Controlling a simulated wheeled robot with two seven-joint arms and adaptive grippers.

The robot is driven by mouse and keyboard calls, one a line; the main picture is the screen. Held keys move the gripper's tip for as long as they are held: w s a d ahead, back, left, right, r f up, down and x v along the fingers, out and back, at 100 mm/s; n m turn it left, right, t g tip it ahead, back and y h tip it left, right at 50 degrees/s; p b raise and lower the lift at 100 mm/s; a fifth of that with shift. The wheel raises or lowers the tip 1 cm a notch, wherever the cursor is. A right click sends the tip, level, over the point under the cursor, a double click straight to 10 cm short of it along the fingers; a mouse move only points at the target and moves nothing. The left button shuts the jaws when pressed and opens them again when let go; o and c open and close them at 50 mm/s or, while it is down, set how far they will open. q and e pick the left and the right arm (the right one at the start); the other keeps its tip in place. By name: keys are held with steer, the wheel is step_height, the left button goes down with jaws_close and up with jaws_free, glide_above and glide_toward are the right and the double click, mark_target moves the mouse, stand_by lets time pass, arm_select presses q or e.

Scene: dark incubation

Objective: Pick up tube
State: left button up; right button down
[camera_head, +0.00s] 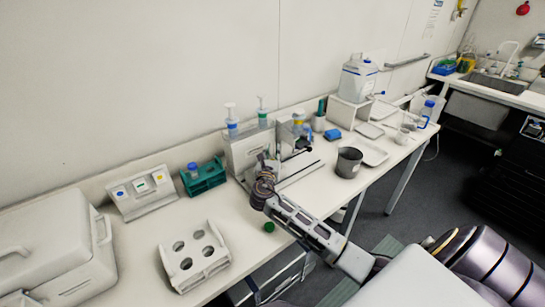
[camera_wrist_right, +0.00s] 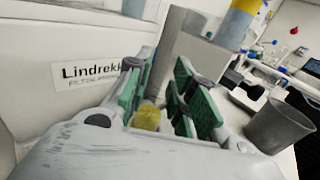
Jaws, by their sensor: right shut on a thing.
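My right gripper (camera_head: 264,165) is over the bench in front of the metal-sided box. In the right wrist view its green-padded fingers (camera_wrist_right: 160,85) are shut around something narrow. A yellow piece (camera_wrist_right: 147,117) sits low between the fingers; I cannot tell whether it is the tube's cap, and the rest of the held thing is mostly hidden. A blue-capped tube (camera_head: 192,169) stands in the teal rack (camera_head: 210,178), left of my gripper and apart from it. My left gripper is not in view.
A panel with buttons (camera_head: 142,193) and a white case (camera_head: 60,255) are left. A dark grey cup (camera_head: 348,163) and white tray (camera_head: 375,153) are right. Pump bottles (camera_head: 231,125) stand behind.

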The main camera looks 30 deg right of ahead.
step_height(320, 180, up, 9)
steer(key=shift+r, duration=0.15)
stand_by(0.4)
steer(key=shift+w+r, duration=0.1)
stand_by(0.6)
